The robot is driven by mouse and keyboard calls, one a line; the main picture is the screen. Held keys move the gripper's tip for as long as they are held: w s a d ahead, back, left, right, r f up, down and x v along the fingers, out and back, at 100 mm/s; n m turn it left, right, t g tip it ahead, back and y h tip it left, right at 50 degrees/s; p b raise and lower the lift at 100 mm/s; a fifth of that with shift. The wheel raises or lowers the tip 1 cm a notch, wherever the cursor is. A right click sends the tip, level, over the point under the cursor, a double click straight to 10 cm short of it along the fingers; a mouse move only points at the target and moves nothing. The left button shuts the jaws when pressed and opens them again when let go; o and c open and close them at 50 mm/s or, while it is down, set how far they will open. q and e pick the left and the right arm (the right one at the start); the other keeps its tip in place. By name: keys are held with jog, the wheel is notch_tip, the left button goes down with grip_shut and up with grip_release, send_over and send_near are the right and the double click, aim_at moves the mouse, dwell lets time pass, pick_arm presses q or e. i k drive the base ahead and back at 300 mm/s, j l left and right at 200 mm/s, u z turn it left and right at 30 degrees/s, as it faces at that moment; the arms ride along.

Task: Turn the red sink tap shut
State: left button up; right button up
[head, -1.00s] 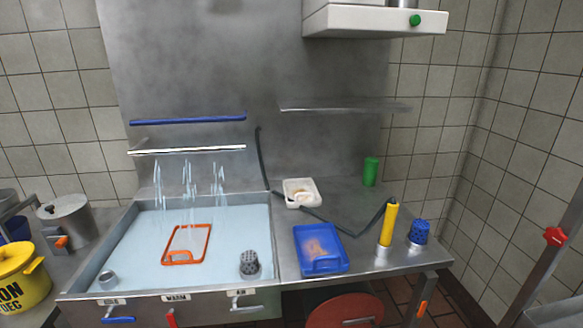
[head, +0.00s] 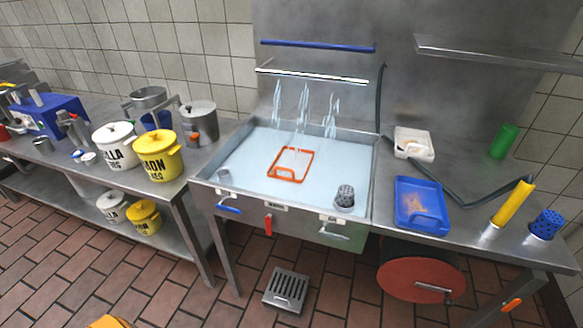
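The sink (head: 237,160) is a steel basin full of pale water, in the middle of the head view. The red tap lever (head: 268,225) hangs down on the sink's front face, under a small label. A blue lever (head: 229,209) is to its left and a steel-grey lever (head: 333,233) to its right. Several streams of water (head: 303,108) fall into the basin from the pipe (head: 312,75) above it. Neither of my grippers is in view.
An orange-framed board (head: 289,178) and a perforated steel cup (head: 345,197) are in the sink. A blue tray (head: 421,222) lies on the counter to the right. Yellow (head: 160,166) and white pots stand on the left table. A floor grate (head: 286,290) lies on open tiled floor before the sink.

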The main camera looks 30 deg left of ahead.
aim_at(268, 223)
jog(key=u, duration=1.2)
